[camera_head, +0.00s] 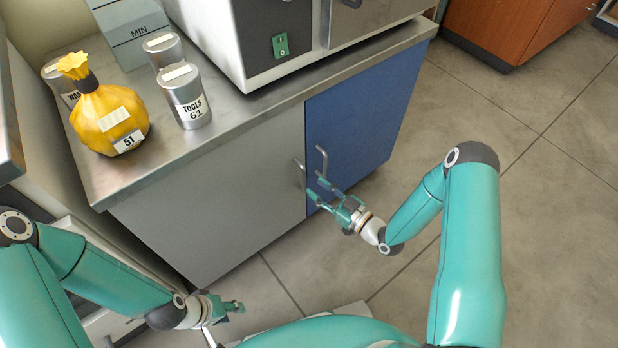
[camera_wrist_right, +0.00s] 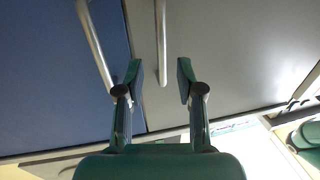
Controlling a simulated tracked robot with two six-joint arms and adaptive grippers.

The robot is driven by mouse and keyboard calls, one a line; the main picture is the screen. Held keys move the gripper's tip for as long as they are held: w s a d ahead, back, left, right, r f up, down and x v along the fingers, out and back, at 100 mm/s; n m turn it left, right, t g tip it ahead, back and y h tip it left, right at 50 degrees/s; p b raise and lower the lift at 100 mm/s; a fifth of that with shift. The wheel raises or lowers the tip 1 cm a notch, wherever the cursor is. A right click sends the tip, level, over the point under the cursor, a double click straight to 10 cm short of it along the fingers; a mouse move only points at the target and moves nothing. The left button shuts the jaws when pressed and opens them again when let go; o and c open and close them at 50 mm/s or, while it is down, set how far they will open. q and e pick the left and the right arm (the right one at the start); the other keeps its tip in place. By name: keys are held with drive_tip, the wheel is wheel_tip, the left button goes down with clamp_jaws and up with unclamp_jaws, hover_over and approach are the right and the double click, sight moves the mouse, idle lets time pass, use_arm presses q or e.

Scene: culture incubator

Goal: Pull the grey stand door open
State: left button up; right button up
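The grey stand door (camera_head: 215,200) is shut, flush beside the blue door. Its upright bar handle (camera_head: 299,173) is near its right edge. My right gripper (camera_head: 316,190) is open in front of the handles. In the right wrist view the grey door handle (camera_wrist_right: 161,40) lines up with the gap between the open fingers (camera_wrist_right: 160,75); its lower end shows just beyond the fingertips, and nothing is gripped. The grey door (camera_wrist_right: 235,60) fills the right of that view. My left gripper (camera_head: 232,306) is low at the lower left, away from the door; its opening is unclear.
The blue door (camera_head: 360,120) is shut, and its bar handle (camera_head: 322,162) stands close beside the grey one; it also shows in the right wrist view (camera_wrist_right: 96,45). The steel worktop (camera_head: 245,112) carries a yellow bag (camera_head: 95,112), metal canisters (camera_head: 190,105) and a large appliance. Floor in front is clear.

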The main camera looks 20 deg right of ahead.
sight(304, 178)
drive_tip(key=x, duration=0.6)
drive_tip(key=shift+b, duration=0.35)
clamp_jaws()
drive_tip(key=shift+d, duration=0.1)
